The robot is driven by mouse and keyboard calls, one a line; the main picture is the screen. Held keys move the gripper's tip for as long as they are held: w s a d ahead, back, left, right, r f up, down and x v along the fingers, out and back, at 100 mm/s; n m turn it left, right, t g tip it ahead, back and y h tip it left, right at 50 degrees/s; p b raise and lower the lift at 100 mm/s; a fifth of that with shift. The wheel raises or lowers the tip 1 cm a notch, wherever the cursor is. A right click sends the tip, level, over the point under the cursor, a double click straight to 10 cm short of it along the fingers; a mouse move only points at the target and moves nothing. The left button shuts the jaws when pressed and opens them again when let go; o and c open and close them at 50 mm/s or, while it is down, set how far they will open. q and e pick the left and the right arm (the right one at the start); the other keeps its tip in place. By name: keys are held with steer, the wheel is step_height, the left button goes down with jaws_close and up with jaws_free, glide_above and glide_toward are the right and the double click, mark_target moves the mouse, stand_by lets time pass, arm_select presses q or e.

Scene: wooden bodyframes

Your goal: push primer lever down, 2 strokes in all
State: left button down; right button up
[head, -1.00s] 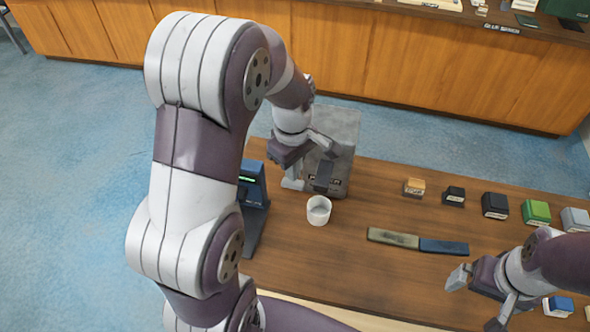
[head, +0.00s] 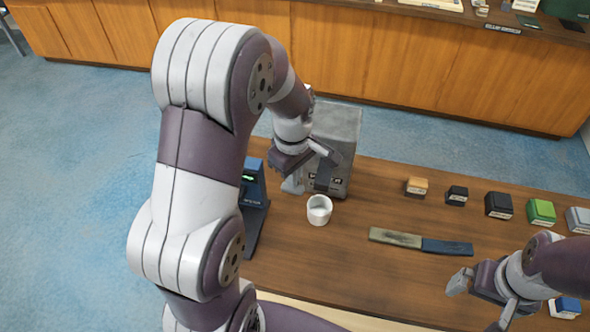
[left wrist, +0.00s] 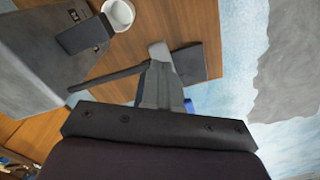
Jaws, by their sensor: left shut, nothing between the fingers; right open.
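A grey box-shaped machine (head: 338,140) stands at the table's far edge, with a dark spout block (head: 323,178) on its front. In the left wrist view, the machine (left wrist: 45,55) has a thin dark lever (left wrist: 108,78) sticking out from its side. My left gripper (head: 292,186) is shut and empty beside the machine. In the left wrist view its fingertips (left wrist: 160,55) overlap the lever's outer end; I cannot tell whether they touch. The head view does not show the lever clearly behind the gripper. My right gripper (head: 482,302) is open and empty over the table's right side.
A white cup (head: 319,210) stands before the machine. A blue device with a small screen (head: 252,190) stands left of it. Olive (head: 396,237) and blue (head: 446,247) strips lie mid-table. Several small boxes, one green (head: 541,212), line the right side.

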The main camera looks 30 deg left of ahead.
arm_select(q)
steer(key=shift+f+b, duration=0.85)
steer(key=shift+f, duration=0.5)
steer(key=shift+r, duration=0.1)
step_height(320, 180, up, 6)
steer(key=p, duration=0.6)
steer(key=shift+r, duration=0.25)
steer(key=shift+f, duration=0.1)
steer(key=shift+f, duration=0.15)
